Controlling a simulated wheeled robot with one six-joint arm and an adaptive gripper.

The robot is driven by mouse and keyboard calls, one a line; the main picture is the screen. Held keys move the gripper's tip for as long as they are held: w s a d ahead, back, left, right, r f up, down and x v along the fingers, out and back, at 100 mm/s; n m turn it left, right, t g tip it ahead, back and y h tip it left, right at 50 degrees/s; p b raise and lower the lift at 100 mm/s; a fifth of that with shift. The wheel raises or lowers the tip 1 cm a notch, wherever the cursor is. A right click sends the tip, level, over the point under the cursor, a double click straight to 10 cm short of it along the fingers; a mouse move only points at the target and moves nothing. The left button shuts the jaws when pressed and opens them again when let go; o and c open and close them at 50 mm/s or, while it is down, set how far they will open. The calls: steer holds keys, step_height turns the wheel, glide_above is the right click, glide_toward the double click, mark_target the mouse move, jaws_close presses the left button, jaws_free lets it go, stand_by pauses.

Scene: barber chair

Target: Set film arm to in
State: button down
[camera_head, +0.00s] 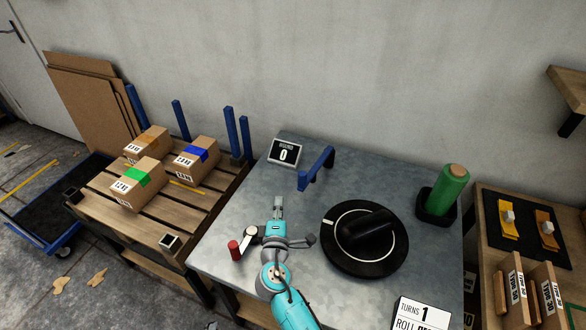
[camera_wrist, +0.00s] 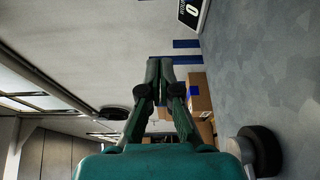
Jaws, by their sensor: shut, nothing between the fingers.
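My gripper (camera_head: 279,203) is shut and empty above the left part of the grey workbench, left of the black turntable (camera_head: 331,258). It also shows in the wrist view (camera_wrist: 160,62), with its fingertips together. A small lever with a white part and a red grip (camera_head: 235,250) stands close to the left of my wrist; it may be the film arm, but I cannot tell for sure. My wrist hides part of that area. A dark round knob with a pale stem (camera_wrist: 262,148) shows at the lower right in the wrist view.
A black handled object (camera_head: 366,229) lies on the turntable. A blue bar (camera_head: 316,168) and a display reading 0 (camera_head: 285,153) stand at the back. A green film roll (camera_head: 450,187) stands at the right. Boxes (camera_head: 138,184) sit on a pallet at the left.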

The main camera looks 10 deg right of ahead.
steer(key=w+d, duration=0.5)
steer(key=w, duration=0.3)
steer(key=shift+d, duration=0.4)
stand_by(0.4)
